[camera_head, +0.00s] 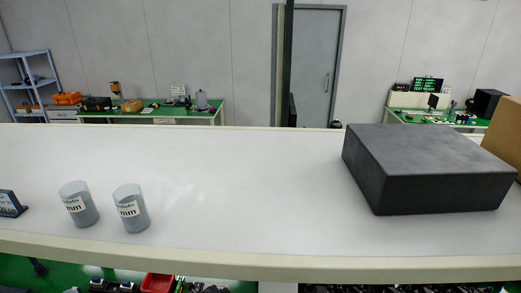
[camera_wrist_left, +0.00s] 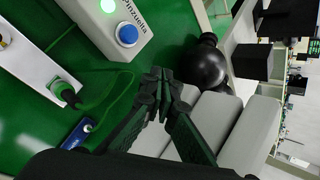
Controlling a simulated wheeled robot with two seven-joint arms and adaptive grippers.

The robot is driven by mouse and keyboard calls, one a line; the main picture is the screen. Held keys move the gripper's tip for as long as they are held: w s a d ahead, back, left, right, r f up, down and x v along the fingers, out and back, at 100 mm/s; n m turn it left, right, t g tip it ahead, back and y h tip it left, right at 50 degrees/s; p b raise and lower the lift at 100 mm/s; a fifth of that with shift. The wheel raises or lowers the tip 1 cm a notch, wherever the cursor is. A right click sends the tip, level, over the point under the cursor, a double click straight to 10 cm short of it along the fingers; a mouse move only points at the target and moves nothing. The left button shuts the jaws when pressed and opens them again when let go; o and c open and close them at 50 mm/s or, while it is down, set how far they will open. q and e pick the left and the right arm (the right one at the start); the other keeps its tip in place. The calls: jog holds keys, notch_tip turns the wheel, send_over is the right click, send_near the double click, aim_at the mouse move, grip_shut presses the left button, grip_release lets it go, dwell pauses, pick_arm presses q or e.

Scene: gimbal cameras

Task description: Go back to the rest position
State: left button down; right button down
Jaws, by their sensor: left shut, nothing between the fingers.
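My left gripper (camera_wrist_left: 158,78) shows in the left wrist view. Its dark fingers meet at the tips, and it is shut and empty. It hangs over a green surface, apart from the things around it. Neither gripper shows in the head view, and my right gripper is in no view.
In the head view two grey labelled cylinders (camera_head: 78,205) (camera_head: 131,210) stand left on the white table (camera_head: 240,190); a black box (camera_head: 430,165) lies right. The table's middle is clear. The wrist view shows a white box with a blue button (camera_wrist_left: 128,34) and a green cable (camera_wrist_left: 105,100).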

pick_arm(q)
jog(key=s+d+n, duration=0.2)
jog(key=s+n, duration=0.9)
jog(key=s, duration=0.3)
jog(key=s+a+n+g+y, duration=0.4)
jog(key=s+a+n, duration=1.45)
jog(key=s, duration=0.65)
jog(key=s+a+f+m+g+b, duration=0.1)
jog(key=s+f+b, duration=0.15)
jog(key=f, duration=1.55)
jog(key=s+f+m+g+b, duration=0.1)
jog(key=f+b, duration=0.2)
jog(key=f, duration=1.6)
jog(key=s+f+g+b, duration=0.1)
jog(key=s+f+b, duration=0.3)
jog(key=s+f, duration=1.4)
notch_tip(320, 180, down, 2)
jog(key=shift+s+f+b, duration=0.2)
jog(key=shift+s+b, duration=0.1)
jog(key=shift+b, duration=0.1)
